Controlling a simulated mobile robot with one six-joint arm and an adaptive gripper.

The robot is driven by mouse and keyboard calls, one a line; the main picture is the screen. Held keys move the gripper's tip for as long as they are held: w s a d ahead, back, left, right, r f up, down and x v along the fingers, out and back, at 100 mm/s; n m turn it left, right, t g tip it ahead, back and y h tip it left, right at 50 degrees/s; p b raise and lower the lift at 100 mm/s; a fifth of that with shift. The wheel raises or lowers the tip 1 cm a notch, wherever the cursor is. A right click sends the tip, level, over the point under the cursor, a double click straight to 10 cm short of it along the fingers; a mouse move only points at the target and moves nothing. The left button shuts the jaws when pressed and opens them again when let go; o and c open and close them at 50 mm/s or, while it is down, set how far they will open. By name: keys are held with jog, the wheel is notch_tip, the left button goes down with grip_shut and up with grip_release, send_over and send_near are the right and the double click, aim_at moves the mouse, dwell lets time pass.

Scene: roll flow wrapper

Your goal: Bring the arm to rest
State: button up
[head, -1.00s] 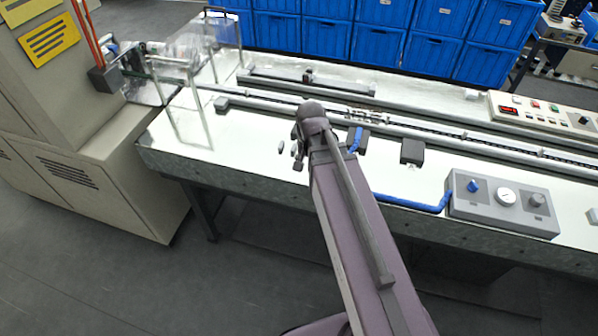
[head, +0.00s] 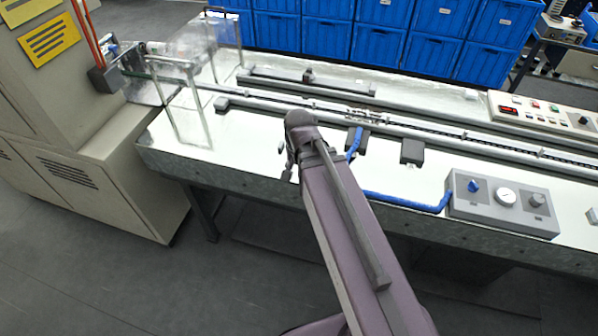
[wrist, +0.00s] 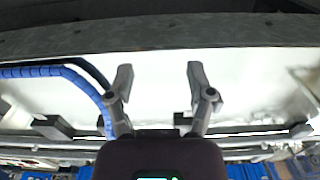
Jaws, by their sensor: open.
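My arm reaches from the bottom of the head view up to the front part of the machine's metal bed (head: 245,148). My gripper (wrist: 158,75) shows in the wrist view with its two fingers apart and nothing between them. Behind the fingers lies the bright bed surface, with the bed's dark front edge (wrist: 160,35) across the top. In the head view the gripper is mostly hidden behind my own arm, and only a little of it shows near the bed's front edge.
Clear guards (head: 178,105) stand left, by a beige cabinet (head: 95,180). Blue crates (head: 375,45) line the back. Floor in front is free.

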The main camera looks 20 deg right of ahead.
dwell(0.5)
jog(key=n, duration=0.2)
jog(key=s+n, duration=0.1)
jog(key=n, duration=0.1)
jog(key=d+n, duration=0.1)
jog(key=n, duration=0.1)
jog(key=shift+s, duration=0.2)
jog(key=shift+c, duration=0.2)
dwell(0.9)
jog(key=shift+c, duration=0.6)
